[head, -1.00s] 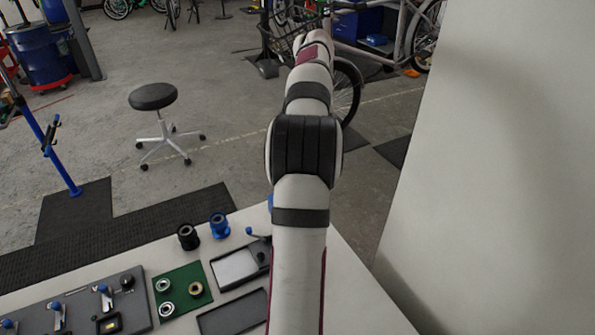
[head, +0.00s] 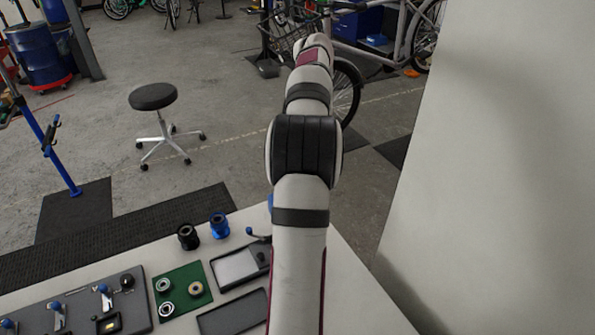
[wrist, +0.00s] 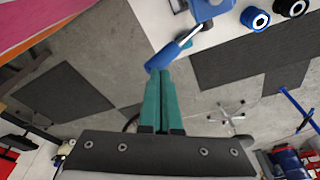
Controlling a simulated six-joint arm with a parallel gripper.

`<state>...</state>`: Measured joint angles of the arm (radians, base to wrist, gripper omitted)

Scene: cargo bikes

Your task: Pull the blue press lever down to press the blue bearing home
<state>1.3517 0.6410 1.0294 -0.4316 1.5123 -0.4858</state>
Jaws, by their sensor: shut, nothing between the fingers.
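The blue press lever shows in the wrist view as a blue grip (wrist: 163,55) on a silver rod. The rod runs up and right to the blue press body (wrist: 208,10), cut off by the top edge. My gripper (wrist: 161,73) has teal fingers shut together with nothing between them. Its tips are right at the lower end of the blue grip; I cannot tell whether they touch. In the head view a bit of blue (head: 270,203) peeks out beside my arm, which hides most of that area. I cannot make out the blue bearing inside the press.
A blue cup (head: 219,225) and a black cup (head: 188,236) stand on the white bench. Nearby are a green mat (head: 181,279) with several rings, grey trays (head: 239,266) and a grey panel with small levers (head: 90,310). A stool (head: 153,97) stands on the open floor.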

